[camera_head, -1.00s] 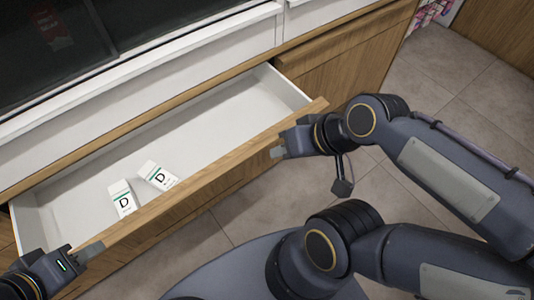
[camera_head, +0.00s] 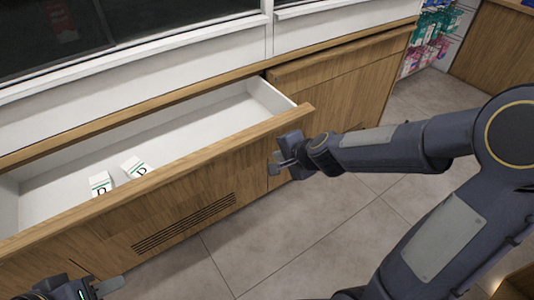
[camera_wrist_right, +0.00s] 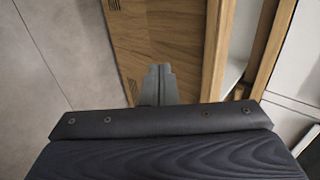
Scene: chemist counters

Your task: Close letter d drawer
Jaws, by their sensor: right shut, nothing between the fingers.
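The open drawer (camera_head: 215,117) has a white interior and a wooden front panel (camera_head: 200,163). Two small white boxes marked with a dark letter lie inside at its left, a left box (camera_head: 100,182) and a right box (camera_head: 134,166); the front panel partly hides them. My right gripper (camera_head: 274,164) is shut and empty, by the right part of the drawer front; contact is unclear. In the right wrist view its grey fingers (camera_wrist_right: 158,84) are together over the wooden front (camera_wrist_right: 160,35). My left gripper (camera_head: 106,287) is at the bottom left, partly cut off, below and apart from the drawer front.
A wooden counter edge (camera_head: 180,103) runs above the drawer, with a closed wooden cabinet (camera_head: 345,90) to the right. A shelf with colourful packs (camera_head: 430,35) stands at the top right. The tiled floor (camera_head: 260,240) in front is clear.

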